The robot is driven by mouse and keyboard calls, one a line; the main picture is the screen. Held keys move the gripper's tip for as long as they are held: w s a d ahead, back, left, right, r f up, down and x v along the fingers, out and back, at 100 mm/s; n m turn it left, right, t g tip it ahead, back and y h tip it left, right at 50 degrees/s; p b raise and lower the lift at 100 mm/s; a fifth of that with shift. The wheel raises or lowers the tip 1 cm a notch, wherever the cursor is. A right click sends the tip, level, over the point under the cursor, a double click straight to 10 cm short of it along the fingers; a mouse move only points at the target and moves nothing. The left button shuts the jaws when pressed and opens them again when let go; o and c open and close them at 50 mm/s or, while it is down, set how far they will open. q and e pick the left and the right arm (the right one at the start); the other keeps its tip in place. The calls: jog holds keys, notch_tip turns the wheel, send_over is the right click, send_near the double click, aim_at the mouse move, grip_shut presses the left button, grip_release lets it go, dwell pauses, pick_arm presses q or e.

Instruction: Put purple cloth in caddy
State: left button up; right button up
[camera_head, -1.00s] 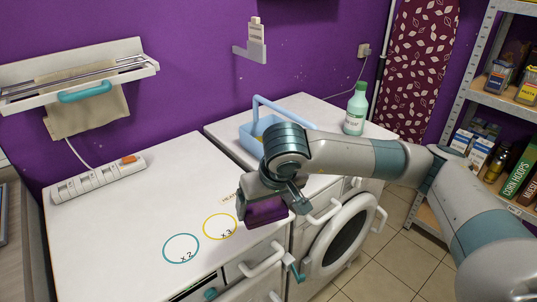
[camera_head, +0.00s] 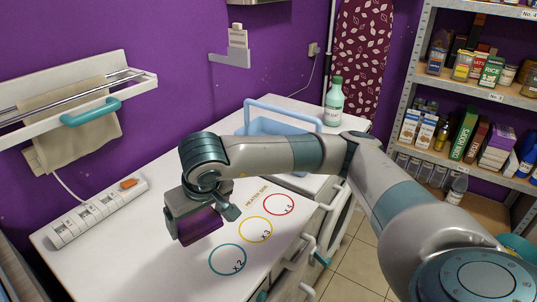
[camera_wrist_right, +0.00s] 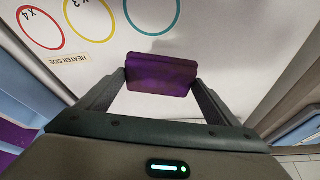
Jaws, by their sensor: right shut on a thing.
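My right gripper (camera_head: 201,222) is shut on the purple cloth (camera_head: 200,227), a small folded block, and holds it over the white worktop, left of the printed circles. In the right wrist view the cloth (camera_wrist_right: 161,75) sits between both fingers. The light blue caddy (camera_head: 262,125) with its raised handle stands farther back on the top of the washing machine. My right arm hides part of the caddy, and its inside cannot be seen clearly. My left gripper is not in view.
A green-white bottle (camera_head: 334,104) stands right of the caddy. A power strip (camera_head: 97,210) lies at the worktop's left. A wall rack (camera_head: 75,100) with a beige cloth hangs at left. Shelves (camera_head: 408,100) with goods stand at right. The worktop around the circles is clear.

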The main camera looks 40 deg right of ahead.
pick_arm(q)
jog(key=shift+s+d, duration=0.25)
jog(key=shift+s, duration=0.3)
pick_arm(e)
jog(key=shift+d, duration=0.1)
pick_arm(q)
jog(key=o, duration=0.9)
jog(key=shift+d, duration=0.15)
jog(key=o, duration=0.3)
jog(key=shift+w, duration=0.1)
pick_arm(e)
jog(key=shift+w+d+r, duration=0.1)
jog(key=shift+w+d, duration=0.15)
jog(key=shift+w, duration=0.15)
jog(key=w+d+r+m+g+h, duration=0.1)
jog(key=w+d+r+m+h, duration=0.2)
jog(key=w+d+m, duration=0.9)
pick_arm(q)
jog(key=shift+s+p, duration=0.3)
jog(key=shift+p, duration=0.45)
pick_arm(e)
jog(key=w+d+m+g+h, duration=0.1)
jog(key=w+d+m+g, duration=0.1)
jog(key=d, duration=2.4)
jog(key=shift+d+r+m, duration=0.2)
jog(key=shift+r+m, duration=0.2)
jog(key=shift+r, duration=0.05)
